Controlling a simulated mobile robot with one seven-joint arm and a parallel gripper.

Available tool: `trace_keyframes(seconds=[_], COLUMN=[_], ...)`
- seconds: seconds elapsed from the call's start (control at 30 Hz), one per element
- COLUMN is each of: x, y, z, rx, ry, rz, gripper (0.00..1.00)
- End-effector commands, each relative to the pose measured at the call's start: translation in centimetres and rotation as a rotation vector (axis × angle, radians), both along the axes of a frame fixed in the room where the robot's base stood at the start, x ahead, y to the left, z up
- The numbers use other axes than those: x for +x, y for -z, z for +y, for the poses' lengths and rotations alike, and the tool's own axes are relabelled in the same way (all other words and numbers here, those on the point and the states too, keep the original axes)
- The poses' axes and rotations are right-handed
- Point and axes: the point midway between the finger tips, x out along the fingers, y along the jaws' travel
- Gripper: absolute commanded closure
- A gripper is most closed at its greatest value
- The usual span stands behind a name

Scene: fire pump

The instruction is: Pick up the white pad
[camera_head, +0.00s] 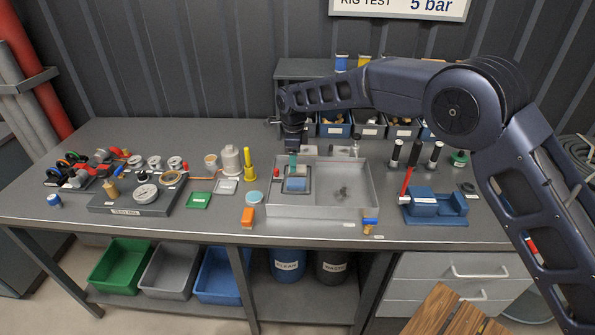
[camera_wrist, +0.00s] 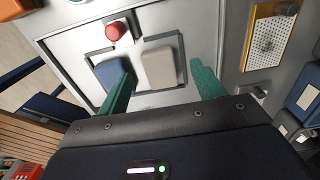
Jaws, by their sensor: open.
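The white pad (camera_wrist: 158,67) is a pale rounded square in the wrist view, lying in a dark-edged frame beside a blue pad (camera_wrist: 115,72). My gripper (camera_wrist: 163,70) is open and empty, with its green fingers on either side of the white pad in the picture. The left finger overlaps the blue pad's edge in view. I cannot tell the height left between fingertips and pad. In the head view my gripper (camera_head: 293,168) points down over the left part of the grey tray (camera_head: 330,208), and the white pad is not clearly seen behind it.
A red knob (camera_wrist: 118,30) stands close by the pads. The blue pad also shows in the head view (camera_head: 296,184). A yellow-edged perforated plate (camera_wrist: 267,42) lies to the right in the wrist view. A blue holder (camera_head: 435,203) with a red-handled tool stands right of the tray.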

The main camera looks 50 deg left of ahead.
Motion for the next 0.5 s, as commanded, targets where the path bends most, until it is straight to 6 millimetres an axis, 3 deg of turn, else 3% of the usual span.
trace_keyframes(seconds=[0.2, 0.43, 0.5], x=[-0.1, -0.1, -0.1], y=[2.7, 2.9, 2.9], z=[-0.2, -0.2, -0.2], rx=[-0.001, 0.000, 0.000], ry=[0.000, 0.000, 0.000], rz=[0.001, 0.000, 0.000], gripper=[0.33, 0.33, 0.43])
